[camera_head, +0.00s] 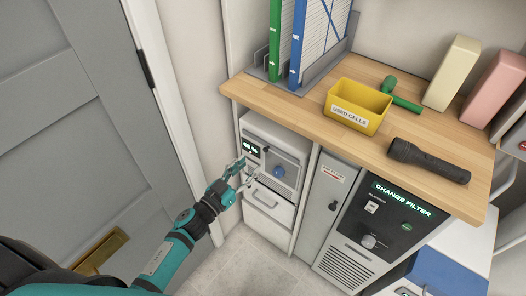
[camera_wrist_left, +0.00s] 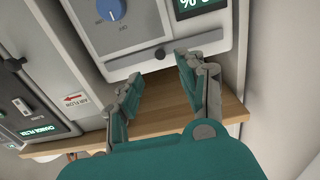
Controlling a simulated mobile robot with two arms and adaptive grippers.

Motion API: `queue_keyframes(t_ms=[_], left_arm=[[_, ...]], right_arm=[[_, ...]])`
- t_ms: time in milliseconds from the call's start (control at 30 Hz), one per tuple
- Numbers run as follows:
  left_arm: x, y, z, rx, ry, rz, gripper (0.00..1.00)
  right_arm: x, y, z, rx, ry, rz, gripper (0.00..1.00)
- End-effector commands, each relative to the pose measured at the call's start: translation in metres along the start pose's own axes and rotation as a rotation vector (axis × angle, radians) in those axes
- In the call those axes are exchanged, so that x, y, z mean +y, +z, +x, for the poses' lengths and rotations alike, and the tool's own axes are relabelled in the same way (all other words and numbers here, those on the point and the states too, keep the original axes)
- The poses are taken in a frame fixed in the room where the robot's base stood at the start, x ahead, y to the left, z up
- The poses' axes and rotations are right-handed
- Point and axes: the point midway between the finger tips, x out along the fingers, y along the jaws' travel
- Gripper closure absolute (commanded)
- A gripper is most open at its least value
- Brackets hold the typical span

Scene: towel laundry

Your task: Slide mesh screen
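Two tall framed panels, one with a blue frame (camera_head: 297,45) and one with a green frame (camera_head: 276,40), stand upright in a grey rack (camera_head: 325,70) on the wooden counter. The face behind the blue frame looks pale with a grid, perhaps mesh. My left gripper (camera_head: 242,176) is below the counter, in front of the white machine (camera_head: 262,135) with a blue knob (camera_head: 279,171). In the left wrist view its fingers (camera_wrist_left: 157,80) are apart, with nothing visible between them. I cannot tell whether it touches the machine. My right gripper is not in view.
On the counter (camera_head: 303,112) are a yellow "USED CELLS" bin (camera_head: 358,106), a green tool (camera_head: 402,101), a black flashlight (camera_head: 428,160) and pale blocks (camera_head: 453,72). A "CHANGE FILTER" panel (camera_head: 385,215) is below. A grey door (camera_head: 75,120) stands left; the floor (camera_head: 255,270) in front looks clear.

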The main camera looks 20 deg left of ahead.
Motion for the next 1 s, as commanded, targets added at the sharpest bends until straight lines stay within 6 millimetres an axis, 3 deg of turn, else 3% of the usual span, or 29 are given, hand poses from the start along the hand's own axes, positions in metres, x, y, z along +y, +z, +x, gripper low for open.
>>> queue_keyframes(t_ms=[200, 400, 833, 1000], left_arm=[[-0.001, 0.000, 0.047, 0.001, -0.002, 0.000, 0.60], [-0.001, 0.001, 0.073, 0.000, -0.002, -0.001, 0.60], [0.000, 0.001, 0.082, -0.001, -0.001, -0.001, 0.61], [0.000, 0.001, 0.081, -0.001, -0.001, -0.001, 0.84]], right_arm=[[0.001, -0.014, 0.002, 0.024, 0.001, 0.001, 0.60], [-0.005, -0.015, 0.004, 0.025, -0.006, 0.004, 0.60], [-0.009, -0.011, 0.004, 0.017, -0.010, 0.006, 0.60], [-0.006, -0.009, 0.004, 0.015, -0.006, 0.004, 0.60]])
